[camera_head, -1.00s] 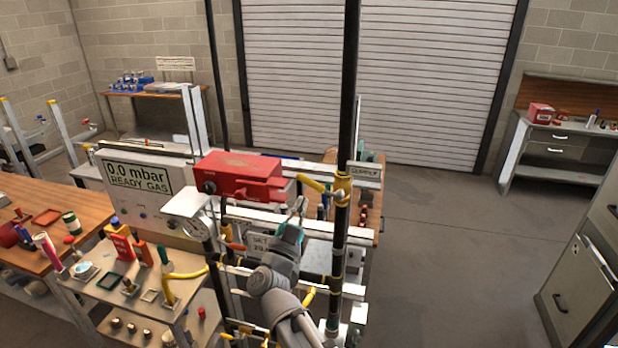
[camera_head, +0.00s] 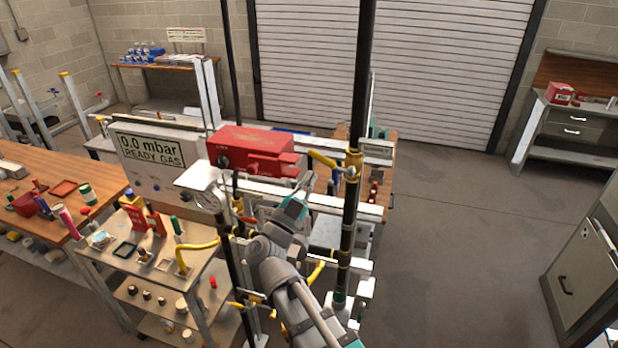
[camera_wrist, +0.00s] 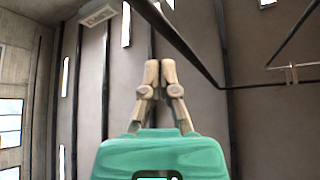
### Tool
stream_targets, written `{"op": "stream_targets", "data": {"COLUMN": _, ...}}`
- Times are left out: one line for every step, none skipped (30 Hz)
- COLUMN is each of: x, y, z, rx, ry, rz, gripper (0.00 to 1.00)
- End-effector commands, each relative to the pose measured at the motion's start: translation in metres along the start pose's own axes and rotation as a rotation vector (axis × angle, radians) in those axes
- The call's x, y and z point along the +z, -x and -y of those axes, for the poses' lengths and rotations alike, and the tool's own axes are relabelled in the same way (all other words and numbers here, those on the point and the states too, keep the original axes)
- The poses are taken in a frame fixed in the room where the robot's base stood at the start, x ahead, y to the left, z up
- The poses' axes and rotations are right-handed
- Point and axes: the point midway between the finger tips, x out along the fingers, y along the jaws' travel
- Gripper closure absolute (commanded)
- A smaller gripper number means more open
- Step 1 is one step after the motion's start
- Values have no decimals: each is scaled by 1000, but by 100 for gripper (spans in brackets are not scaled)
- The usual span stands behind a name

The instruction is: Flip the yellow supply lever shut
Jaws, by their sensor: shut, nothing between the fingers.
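The yellow supply lever (camera_head: 322,160) sticks out to the left of a yellow fitting (camera_head: 354,160) on a tall black pipe (camera_head: 352,215), crosswise to the pipe. A small supply sign (camera_head: 376,149) is just right of the fitting. My teal-and-grey gripper (camera_head: 307,181) is just below and left of the lever, pointing up, and looks apart from it. In the wrist view, my gripper's fingertips (camera_wrist: 159,72) are together with nothing between them. The lever cannot be made out in the wrist view, which faces the ceiling.
A red box-shaped unit (camera_head: 255,152) sits left of the lever, close to my gripper. A gauge panel (camera_head: 150,160) reads 0.0 mbar. White rails (camera_head: 345,206) cross behind the pipe. A cart (camera_head: 135,250) with tools is at left. The floor (camera_head: 460,230) at right is clear.

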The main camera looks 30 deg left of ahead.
Motion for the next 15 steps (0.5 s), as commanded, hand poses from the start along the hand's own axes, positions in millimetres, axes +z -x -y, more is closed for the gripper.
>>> {"op": "stream_targets", "data": {"x": -1, "y": -7, "z": 2, "rx": 1, "ry": 1, "rz": 0, "gripper": 100}}
{"op": "stream_targets", "data": {"x": -2, "y": -11, "z": 2, "rx": 0, "ry": 1, "rz": 0, "gripper": 100}}
{"op": "stream_targets", "data": {"x": -2, "y": -16, "z": 2, "rx": 0, "ry": 1, "rz": 0, "gripper": 100}}
{"op": "stream_targets", "data": {"x": -2, "y": -20, "z": 2, "rx": 0, "ry": 1, "rz": 0, "gripper": 100}}
{"op": "stream_targets", "data": {"x": -2, "y": -24, "z": 2, "rx": 0, "ry": 2, "rz": 0, "gripper": 100}}
{"op": "stream_targets", "data": {"x": -2, "y": -30, "z": 2, "rx": 1, "ry": 2, "rz": -1, "gripper": 100}}
{"op": "stream_targets", "data": {"x": -2, "y": -34, "z": 3, "rx": 0, "ry": 2, "rz": -1, "gripper": 100}}
{"op": "stream_targets", "data": {"x": -2, "y": -39, "z": 3, "rx": 0, "ry": 2, "rz": -1, "gripper": 100}}
{"op": "stream_targets", "data": {"x": -2, "y": -44, "z": 3, "rx": 0, "ry": 2, "rz": -1, "gripper": 100}}
{"op": "stream_targets", "data": {"x": -2, "y": -49, "z": 3, "rx": 0, "ry": 1, "rz": -1, "gripper": 100}}
{"op": "stream_targets", "data": {"x": -2, "y": -53, "z": 3, "rx": 0, "ry": 2, "rz": -1, "gripper": 100}}
{"op": "stream_targets", "data": {"x": -2, "y": -57, "z": 2, "rx": 0, "ry": 1, "rz": -1, "gripper": 100}}
{"op": "stream_targets", "data": {"x": -2, "y": -60, "z": 2, "rx": 0, "ry": 2, "rz": -1, "gripper": 100}}
{"op": "stream_targets", "data": {"x": -2, "y": -64, "z": 2, "rx": 0, "ry": 2, "rz": -1, "gripper": 100}}
{"op": "stream_targets", "data": {"x": -2, "y": -68, "z": 2, "rx": 0, "ry": 2, "rz": -1, "gripper": 100}}
